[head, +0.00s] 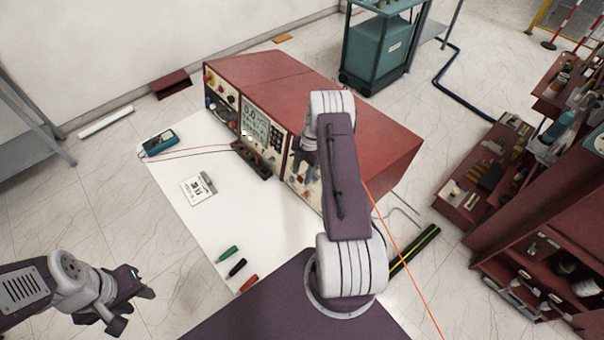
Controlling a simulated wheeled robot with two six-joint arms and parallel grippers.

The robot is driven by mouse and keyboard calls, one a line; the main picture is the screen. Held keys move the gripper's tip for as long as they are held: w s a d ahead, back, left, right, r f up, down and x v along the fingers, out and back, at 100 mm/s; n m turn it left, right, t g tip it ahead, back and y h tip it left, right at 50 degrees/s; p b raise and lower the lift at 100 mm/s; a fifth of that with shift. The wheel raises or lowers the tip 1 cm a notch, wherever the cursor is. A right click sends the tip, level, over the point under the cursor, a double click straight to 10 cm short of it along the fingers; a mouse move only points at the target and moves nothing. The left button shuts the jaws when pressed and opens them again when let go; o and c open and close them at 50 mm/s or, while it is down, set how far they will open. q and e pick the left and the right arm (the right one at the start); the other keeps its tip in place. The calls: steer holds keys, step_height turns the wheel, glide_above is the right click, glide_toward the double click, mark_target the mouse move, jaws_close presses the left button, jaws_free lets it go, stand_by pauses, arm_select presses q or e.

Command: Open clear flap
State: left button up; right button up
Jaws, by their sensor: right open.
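The red test cabinet (375,135) stands on the white table, with its control panels facing the lower left. A clear flap cannot be made out at this size; part of the right panel (300,182) is hidden behind my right arm. My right gripper (304,165) is open in front of that right panel. Its fingertips are mostly hidden, and I cannot tell whether they touch anything. My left gripper (133,310) is at the lower left, off the table and far from the cabinet. Its fingers look apart and empty.
The white table (180,220) holds a teal meter (160,142) with leads, a paper card (198,188), and green, black and red probes (238,267). An orange line (405,262) runs past my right arm. A red shelf unit (540,220) stands at right, a teal cart (380,45) behind.

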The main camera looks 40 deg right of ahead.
steer(key=b+v, duration=0.2)
steer(key=v, duration=0.6)
steer(key=shift+r, duration=0.2)
